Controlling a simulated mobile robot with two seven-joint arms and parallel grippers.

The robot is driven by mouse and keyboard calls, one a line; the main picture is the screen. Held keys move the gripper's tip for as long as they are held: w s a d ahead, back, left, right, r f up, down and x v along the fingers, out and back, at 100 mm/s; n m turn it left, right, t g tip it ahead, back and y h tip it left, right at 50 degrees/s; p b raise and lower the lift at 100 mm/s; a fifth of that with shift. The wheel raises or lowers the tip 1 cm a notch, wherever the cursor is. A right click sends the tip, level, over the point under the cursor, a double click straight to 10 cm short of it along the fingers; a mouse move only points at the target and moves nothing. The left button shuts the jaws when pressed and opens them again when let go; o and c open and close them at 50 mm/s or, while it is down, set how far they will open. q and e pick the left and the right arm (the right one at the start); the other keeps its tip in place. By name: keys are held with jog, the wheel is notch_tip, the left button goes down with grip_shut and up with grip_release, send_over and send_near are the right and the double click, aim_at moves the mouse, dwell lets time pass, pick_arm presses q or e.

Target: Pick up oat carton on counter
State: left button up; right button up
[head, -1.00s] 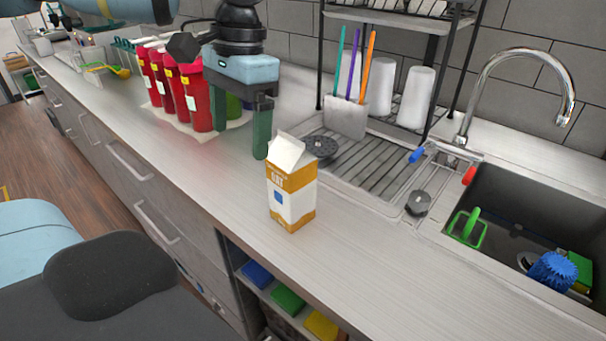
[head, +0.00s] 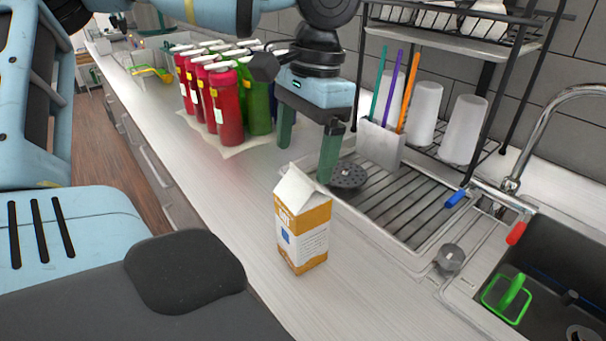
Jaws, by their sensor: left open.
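The oat carton (head: 303,226), white and orange-brown with a gabled top, stands upright on the counter (head: 225,185) in the head view. My left gripper (head: 307,165) is above and just behind the carton, fingers pointing down. Its two green fingers are apart with nothing seen between them. The right fingertip lies close behind the carton's top in the picture; whether they touch cannot be told. My right gripper is not in view.
Several red and green bottles (head: 228,105) stand on a mat behind my left gripper. A drying rack (head: 395,205) with white cups and colored straws stands right. A sink (head: 545,290) with a faucet is at the right edge. Counter in front of the carton is clear.

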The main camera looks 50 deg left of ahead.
aim_at(303, 172)
pick_arm(q)
jog(key=shift+s+f, duration=0.2)
jog(key=shift+f, duration=2.35)
jog(key=shift+c, duration=0.5)
jog(key=shift+r, duration=0.1)
grip_shut()
